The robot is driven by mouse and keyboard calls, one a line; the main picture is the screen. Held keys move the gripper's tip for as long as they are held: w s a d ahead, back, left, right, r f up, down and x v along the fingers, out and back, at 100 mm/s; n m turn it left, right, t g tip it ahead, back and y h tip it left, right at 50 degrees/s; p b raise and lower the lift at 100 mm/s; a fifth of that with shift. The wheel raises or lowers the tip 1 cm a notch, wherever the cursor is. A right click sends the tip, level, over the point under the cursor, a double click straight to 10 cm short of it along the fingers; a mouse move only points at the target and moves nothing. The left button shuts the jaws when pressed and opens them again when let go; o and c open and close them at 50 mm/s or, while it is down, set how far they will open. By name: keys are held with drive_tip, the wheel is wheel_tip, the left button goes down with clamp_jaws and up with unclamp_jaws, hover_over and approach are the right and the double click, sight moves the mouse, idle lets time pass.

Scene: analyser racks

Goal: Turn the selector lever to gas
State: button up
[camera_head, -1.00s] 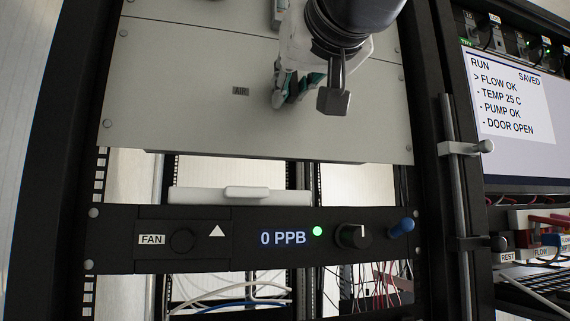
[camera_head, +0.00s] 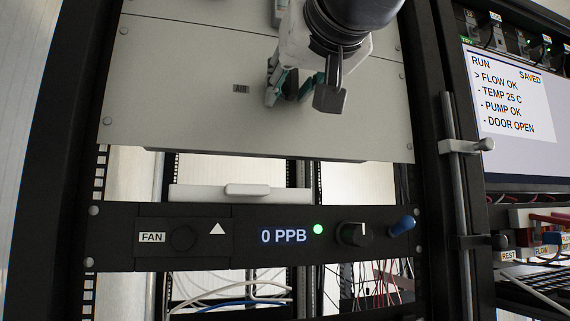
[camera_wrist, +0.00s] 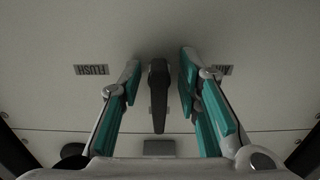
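The selector lever (camera_wrist: 158,95) is a black bar on the grey panel (camera_head: 180,75). In the wrist view it stands lengthwise between the two fingers of my gripper (camera_wrist: 160,62), with a gap on each side. My gripper (camera_head: 288,90) is open around it, in front of the panel in the head view. The AIR label (camera_head: 241,89) is left of the gripper there. In the wrist view the labels are upside down: FLUSH (camera_wrist: 91,70) on the left, AIR (camera_wrist: 217,72) on the right, partly covered by a finger. I see no gas label.
Below the panel is a black unit (camera_head: 120,238) with a FAN label, a "0 PPB" display, a dark knob (camera_head: 353,234) and a blue-ended handle (camera_head: 401,227). A vertical metal rod (camera_head: 457,200) and a screen (camera_head: 515,105) stand at the right.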

drive_tip(key=v, duration=1.2)
drive_tip(key=w+d+f+m+g+h, duration=0.1)
drive_tip(key=d+f+g, duration=0.15)
drive_tip(key=f, duration=0.65)
drive_tip(key=w+d+f+g+h+p, duration=0.15)
drive_tip(key=d+f, duration=0.25)
drive_tip(key=f, duration=0.5)
drive_tip(key=w+d+f+m+g+h, duration=0.1)
drive_tip(key=w+d+f+g+h, duration=0.15)
drive_tip(key=f, duration=0.65)
drive_tip(key=s+d+f+g, duration=0.2)
drive_tip(key=s+f, duration=0.1)
drive_tip(key=f, duration=0.4)
drive_tip(key=s+d+f+g, duration=0.2)
drive_tip(key=s+f, duration=0.2)
drive_tip(key=f, duration=0.3)
drive_tip(key=s+d+f+m+g, duration=0.1)
drive_tip(key=s+d+f+g, duration=0.1)
drive_tip(key=f, duration=0.5)
drive_tip(key=shift+s+g+p, duration=0.3)
drive_tip(key=shift+s+g, duration=0.05)
drive_tip(key=shift+s, duration=0.35)
